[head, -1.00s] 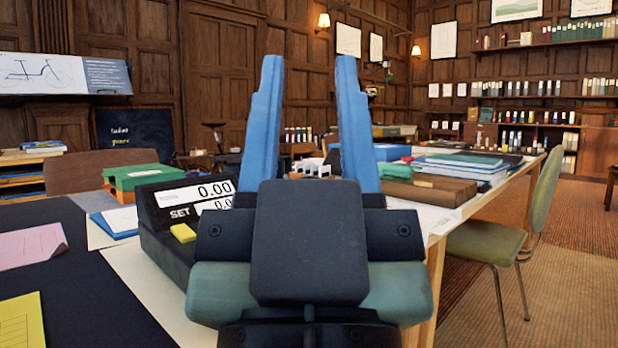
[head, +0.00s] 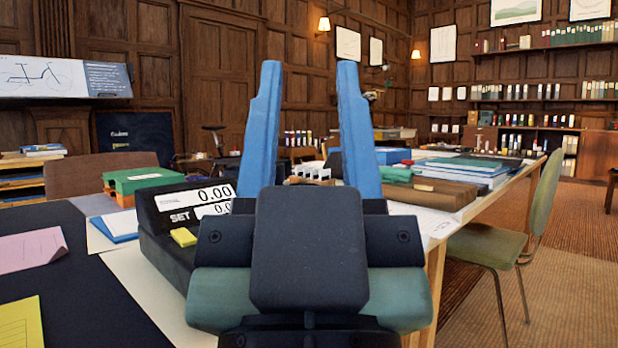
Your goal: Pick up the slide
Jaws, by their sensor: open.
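I cannot make out a slide for certain in the head view. My gripper (head: 311,80) stands upright in the middle of the picture, its two blue fingers apart with nothing held between them. Behind the gap, a small white toothed item (head: 311,172) shows on the table; I cannot tell what it is. My gripper's body hides much of the table's middle.
A dark digital readout box (head: 172,225) with a yellow pad (head: 184,237) stands left of my gripper. A green box (head: 142,180) is behind it. Blue-and-white books (head: 462,178) and a brown case (head: 435,194) lie at right. A green chair (head: 500,240) stands at the table's right side.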

